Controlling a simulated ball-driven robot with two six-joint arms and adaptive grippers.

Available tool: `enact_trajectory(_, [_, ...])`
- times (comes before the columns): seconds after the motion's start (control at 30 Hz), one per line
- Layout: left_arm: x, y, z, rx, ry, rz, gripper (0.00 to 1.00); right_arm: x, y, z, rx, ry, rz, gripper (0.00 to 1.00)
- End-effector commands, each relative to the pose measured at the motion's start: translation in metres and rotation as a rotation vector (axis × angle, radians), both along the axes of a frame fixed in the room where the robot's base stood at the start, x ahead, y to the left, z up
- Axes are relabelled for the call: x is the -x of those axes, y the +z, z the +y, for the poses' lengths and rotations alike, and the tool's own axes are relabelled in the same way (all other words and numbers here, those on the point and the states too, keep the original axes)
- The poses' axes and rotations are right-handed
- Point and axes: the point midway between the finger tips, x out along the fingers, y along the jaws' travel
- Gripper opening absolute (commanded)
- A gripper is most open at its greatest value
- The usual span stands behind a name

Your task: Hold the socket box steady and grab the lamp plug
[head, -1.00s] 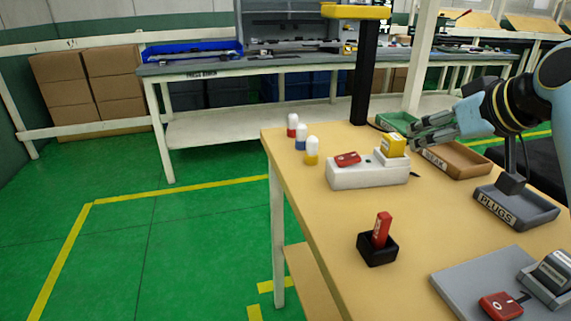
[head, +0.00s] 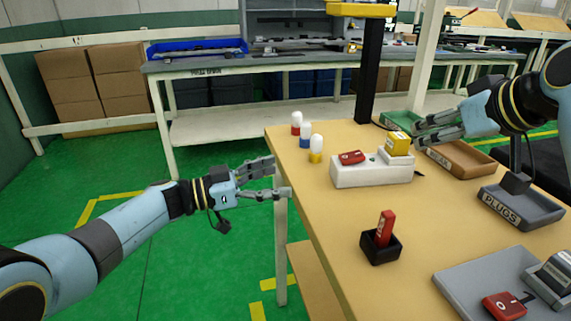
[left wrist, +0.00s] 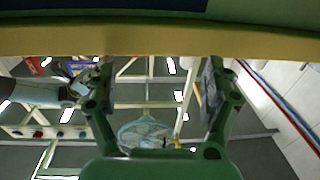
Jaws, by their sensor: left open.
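The white socket box (head: 360,177) stands on the table. A red switch (head: 352,157) and a yellow plug (head: 397,143) are on its top; whether the yellow one is the lamp plug I cannot tell. My right gripper (head: 416,136) comes from the right with its fingers apart, close beside the yellow plug. I see no clear contact. My left gripper (head: 281,178) is open and empty beside the table's left edge, left of the box and apart from it. In the left wrist view, its open fingers (left wrist: 160,75) have nothing between them.
Several small bottles stand near the table's far left corner. A black holder (head: 381,248) with a red piece stands in front of the box. The PLUGS tray (head: 520,213), a brown tray (head: 460,161) and a grey board (head: 470,284) lie to the right. A lamp post rises behind.

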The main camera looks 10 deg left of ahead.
Motion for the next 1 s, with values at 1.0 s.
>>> enact_trajectory(1.0, [-0.033, 0.039, -0.128, -0.030, -0.207, -0.007, 0.85, 0.000, 0.000, 0.000, 0.000, 0.000, 0.000, 0.38])
